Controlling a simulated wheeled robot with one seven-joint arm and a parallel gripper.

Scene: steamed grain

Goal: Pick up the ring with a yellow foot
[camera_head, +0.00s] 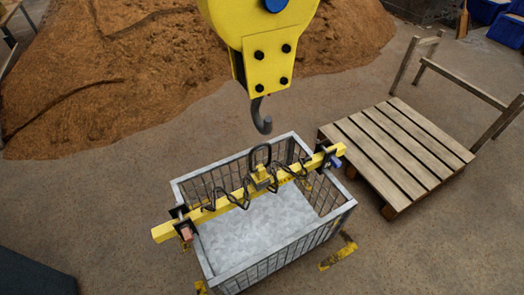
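A dark upright ring (260,158) with a yellow foot (262,179) stands on the middle of a yellow beam (222,207). The beam lies across a grey wire-sided crate (279,259). A yellow block (268,68) comes in from the top, with a single dark hook (263,118) at its lower end. The hook hangs above the ring, apart from it, and holds nothing. No pair of gripper fingers shows, so I cannot tell whether my gripper is open or shut.
Pale lumpy material (262,228) fills the crate. Dark coils run along the beam on both sides of the foot. A wooden pallet (398,150) lies to the right, beside a wooden rail (462,85). A brown grain-like heap (110,75) covers the back left.

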